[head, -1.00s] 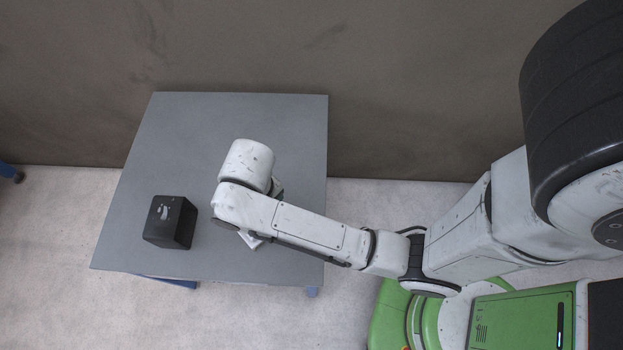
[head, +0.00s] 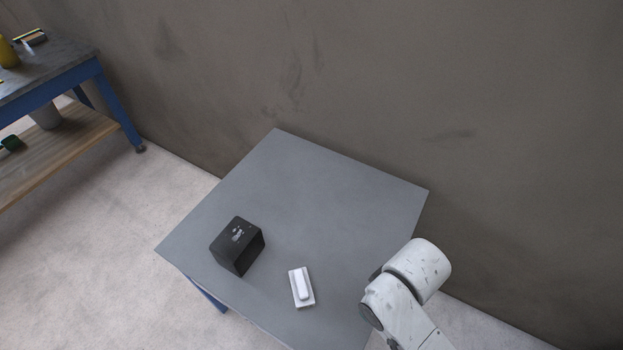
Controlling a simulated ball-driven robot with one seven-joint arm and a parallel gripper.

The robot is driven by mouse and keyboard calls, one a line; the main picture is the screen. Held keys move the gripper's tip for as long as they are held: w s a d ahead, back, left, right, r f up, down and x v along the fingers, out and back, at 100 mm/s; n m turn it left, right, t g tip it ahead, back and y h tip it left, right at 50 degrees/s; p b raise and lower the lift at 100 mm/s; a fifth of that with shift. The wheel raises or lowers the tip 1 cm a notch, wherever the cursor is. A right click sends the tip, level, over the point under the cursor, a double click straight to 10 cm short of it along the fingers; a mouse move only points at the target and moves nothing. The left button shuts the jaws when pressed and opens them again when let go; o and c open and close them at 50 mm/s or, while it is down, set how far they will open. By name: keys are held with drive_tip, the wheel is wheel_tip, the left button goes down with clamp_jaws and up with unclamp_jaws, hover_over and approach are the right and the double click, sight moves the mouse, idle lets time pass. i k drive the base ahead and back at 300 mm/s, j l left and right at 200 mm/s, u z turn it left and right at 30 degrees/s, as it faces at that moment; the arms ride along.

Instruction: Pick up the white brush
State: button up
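The white brush (head: 301,287) lies flat on the grey table (head: 345,190), near its front edge, in the head view. It is a small white block with a raised handle along its top. Nothing covers it. My arm's white end links are at the lower right, over the table's right side and apart from the brush. My gripper itself does not show; it is hidden behind the links or out of the picture.
A black open-sided box (head: 237,246) stands on the table to the left of the brush. A blue-framed workbench (head: 95,75) with a lower wooden shelf stands at the upper left. A brown wall rises behind. The back of the table is clear.

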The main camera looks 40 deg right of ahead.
sight(302, 293)
drive_tip(key=k+l+u, duration=0.1)
drive_tip(key=k, duration=0.25)
drive_tip(key=i+l, duration=0.1)
drive_tip(key=l, duration=0.6)
drive_tip(key=l+u, duration=0.1)
drive_tip(key=u, duration=0.3)
drive_tip(key=l+u, duration=0.1)
drive_tip(key=u, duration=0.25)
drive_tip(key=l+u, duration=0.1)
drive_tip(key=u, duration=0.3)
drive_tip(key=l+u, duration=0.15)
drive_tip(key=u, duration=0.25)
